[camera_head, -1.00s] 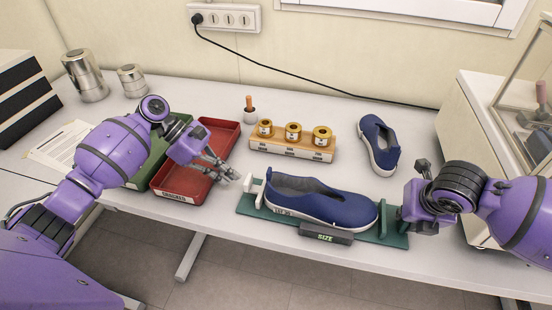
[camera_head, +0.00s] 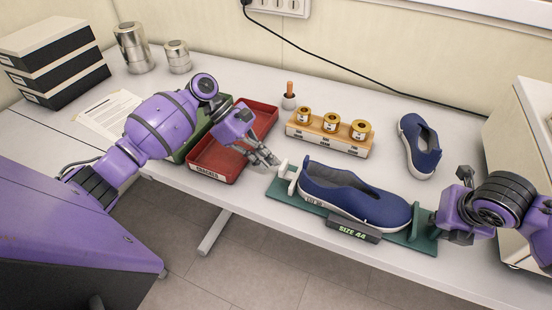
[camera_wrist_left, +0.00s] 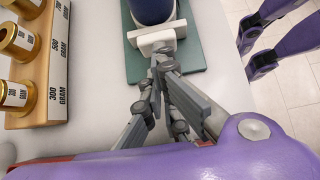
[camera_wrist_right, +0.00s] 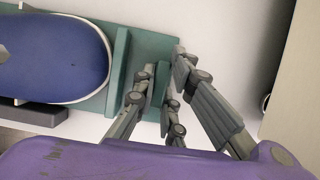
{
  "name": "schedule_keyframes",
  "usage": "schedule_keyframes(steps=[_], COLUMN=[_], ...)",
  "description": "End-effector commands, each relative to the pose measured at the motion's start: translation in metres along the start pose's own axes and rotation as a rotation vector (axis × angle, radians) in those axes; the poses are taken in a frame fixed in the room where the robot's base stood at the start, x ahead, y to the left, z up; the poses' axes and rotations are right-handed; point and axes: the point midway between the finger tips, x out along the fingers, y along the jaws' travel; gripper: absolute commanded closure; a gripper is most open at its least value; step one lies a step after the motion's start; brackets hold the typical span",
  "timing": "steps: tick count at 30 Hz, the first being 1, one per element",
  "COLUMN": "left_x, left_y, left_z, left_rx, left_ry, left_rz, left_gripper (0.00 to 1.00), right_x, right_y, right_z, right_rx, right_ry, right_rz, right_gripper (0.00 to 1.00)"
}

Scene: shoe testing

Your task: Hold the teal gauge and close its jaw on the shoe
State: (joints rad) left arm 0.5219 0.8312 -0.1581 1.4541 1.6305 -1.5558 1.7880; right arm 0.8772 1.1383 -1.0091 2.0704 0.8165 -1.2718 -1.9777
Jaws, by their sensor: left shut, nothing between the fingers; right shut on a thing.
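The teal gauge (camera_head: 283,196) lies on the table with the blue shoe (camera_head: 350,193) on it. Its white jaw (camera_head: 292,180) stands at the shoe's heel and seems to touch it in the left wrist view (camera_wrist_left: 160,38). The gauge's dark display (camera_head: 353,230) reads "SIZE 44". My left gripper (camera_head: 275,161) is shut and empty, its fingertips against the jaw's outer side, as the left wrist view (camera_wrist_left: 160,54) shows. My right gripper (camera_head: 440,222) is shut on the gauge's right end, beyond the toe stop; it also shows in the right wrist view (camera_wrist_right: 162,75).
A red tray (camera_head: 215,172) and a green tray (camera_head: 190,147) lie under my left arm. A wooden block with brass weights (camera_head: 330,140) stands behind the gauge. A second blue shoe (camera_head: 421,147) lies at the back right. The table's front edge is close to the gauge.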

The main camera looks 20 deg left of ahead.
Motion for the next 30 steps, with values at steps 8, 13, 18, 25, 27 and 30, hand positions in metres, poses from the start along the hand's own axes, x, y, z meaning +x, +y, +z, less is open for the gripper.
schedule_keyframes(steps=[8, 13, 18, 25, 27, 30], left_x=[-0.051, -0.080, -0.094, -0.097, -0.097, -0.096], left_y=[0.001, 0.001, 0.001, 0.000, 0.000, 0.000], left_z=[0.001, 0.000, 0.000, 0.000, 0.000, 0.000], left_rx=[0.002, 0.000, 0.000, 0.000, 0.000, 0.000], left_ry=[0.002, 0.002, 0.002, 0.001, 0.002, 0.002], left_rz=[0.004, 0.004, 0.003, 0.002, 0.002, 0.002], left_gripper=[1.00, 1.00, 1.00, 1.00, 1.00, 1.00], right_x=[0.000, 0.000, 0.000, 0.000, 0.000, 0.000], right_y=[0.001, 0.001, 0.000, 0.000, 0.000, 0.000], right_z=[-0.001, -0.001, -0.001, 0.000, 0.000, 0.000], right_rx=[-0.001, -0.001, 0.000, 0.000, 0.000, 0.000], right_ry=[0.001, 0.001, 0.001, 0.001, 0.001, 0.001], right_rz=[0.003, 0.001, 0.000, -0.001, -0.001, -0.001], right_gripper=[1.00, 1.00, 1.00, 1.00, 1.00, 1.00])
